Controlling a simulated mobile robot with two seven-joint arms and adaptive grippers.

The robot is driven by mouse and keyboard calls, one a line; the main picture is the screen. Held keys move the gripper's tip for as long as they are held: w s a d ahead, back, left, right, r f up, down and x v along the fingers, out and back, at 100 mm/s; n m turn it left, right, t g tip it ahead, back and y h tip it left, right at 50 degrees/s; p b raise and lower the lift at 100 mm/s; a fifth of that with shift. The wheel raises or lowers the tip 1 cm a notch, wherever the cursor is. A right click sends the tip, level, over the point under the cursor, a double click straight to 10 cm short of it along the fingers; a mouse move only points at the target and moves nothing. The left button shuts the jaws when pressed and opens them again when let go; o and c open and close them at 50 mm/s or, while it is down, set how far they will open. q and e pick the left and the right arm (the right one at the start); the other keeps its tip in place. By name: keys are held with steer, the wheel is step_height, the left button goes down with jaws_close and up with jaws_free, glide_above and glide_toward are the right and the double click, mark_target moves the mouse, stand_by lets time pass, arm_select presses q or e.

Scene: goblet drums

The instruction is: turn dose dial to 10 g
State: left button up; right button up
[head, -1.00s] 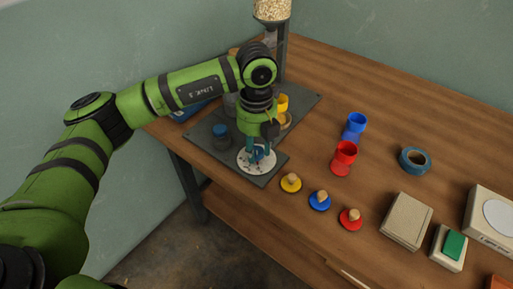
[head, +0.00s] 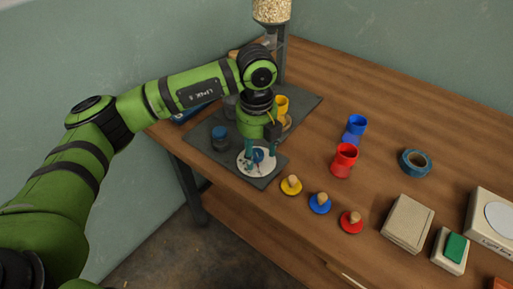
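The dose dial (head: 244,166) is a round white disc with dark marks, lying at the front corner of a grey plate. A blue knob (head: 258,155) stands at its middle. My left gripper (head: 260,149) points down over the dial, with its teal fingers apart on either side of the knob. A gap shows between the right finger and the knob. The dial's marks are too small to read, and the fingers cover part of the disc. My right gripper is out of view.
The grey plate (head: 205,143) also bears a blue-lidded jar (head: 219,133) and a yellow cup (head: 281,104). A grain hopper (head: 271,10) stands behind. Yellow (head: 291,187), blue (head: 319,204) and red (head: 351,222) knobbed lids lie to the right, near the table's front edge.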

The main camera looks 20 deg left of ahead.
mark_target(256, 152)
arm_select(q)
steer(key=shift+r, duration=0.1)
step_height(256, 152, up, 12)
stand_by(0.5)
stand_by(0.4)
